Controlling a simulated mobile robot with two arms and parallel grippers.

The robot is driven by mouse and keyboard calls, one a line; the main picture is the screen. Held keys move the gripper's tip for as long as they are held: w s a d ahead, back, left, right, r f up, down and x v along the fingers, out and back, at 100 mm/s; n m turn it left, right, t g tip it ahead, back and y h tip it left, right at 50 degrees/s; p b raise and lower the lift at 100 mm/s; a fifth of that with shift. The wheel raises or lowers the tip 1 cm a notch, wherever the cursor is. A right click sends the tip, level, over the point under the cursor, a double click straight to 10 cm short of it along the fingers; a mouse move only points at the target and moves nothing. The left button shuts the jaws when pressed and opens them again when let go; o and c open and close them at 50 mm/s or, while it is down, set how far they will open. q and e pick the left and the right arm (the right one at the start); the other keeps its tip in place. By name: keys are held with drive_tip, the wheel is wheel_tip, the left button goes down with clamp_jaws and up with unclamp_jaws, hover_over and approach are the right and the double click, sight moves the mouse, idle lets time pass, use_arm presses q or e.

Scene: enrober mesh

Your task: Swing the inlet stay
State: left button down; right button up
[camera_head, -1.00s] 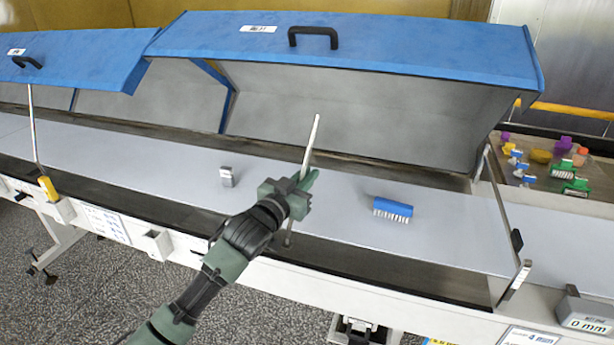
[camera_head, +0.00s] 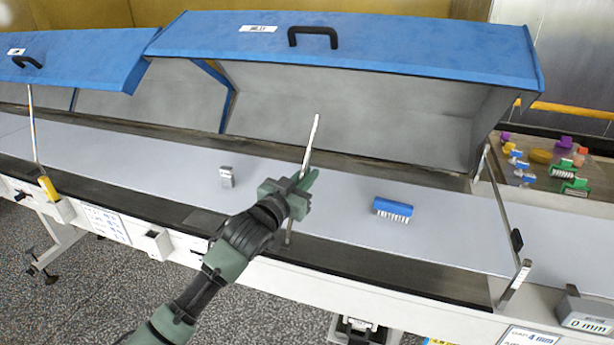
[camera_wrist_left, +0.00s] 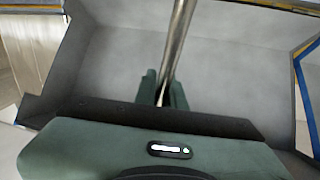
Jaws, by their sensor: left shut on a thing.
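The inlet stay is a thin metal rod (camera_head: 313,138), upright and leaning slightly right, in front of the grey inside of the raised blue cover (camera_head: 400,48). My left gripper (camera_head: 302,183) is shut on the rod, which sticks out above and below the fingers. In the left wrist view the rod (camera_wrist_left: 178,40) runs up from between the green fingers (camera_wrist_left: 162,92). Its upper end shows free of the cover in the head view. Its lower end is near the machine's front edge, partly hidden by the gripper. My right gripper is not in view.
A blue brush (camera_head: 393,209) and a small grey block (camera_head: 226,176) lie on the pale belt (camera_head: 440,222). Another stay (camera_head: 35,130) with a yellow base stands at the left cover. A tray of coloured brushes (camera_head: 535,190) is at the right.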

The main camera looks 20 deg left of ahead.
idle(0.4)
use_arm(q)
drive_tip(key=a+n, duration=0.2)
drive_tip(key=a, duration=0.1)
drive_tip(key=shift+a+n, duration=0.3)
drive_tip(key=c, duration=1.6)
unclamp_jaws()
drive_tip(key=shift+c, duration=0.2)
drive_tip(key=shift+o, duration=0.8)
drive_tip(key=shift+a, duration=0.15)
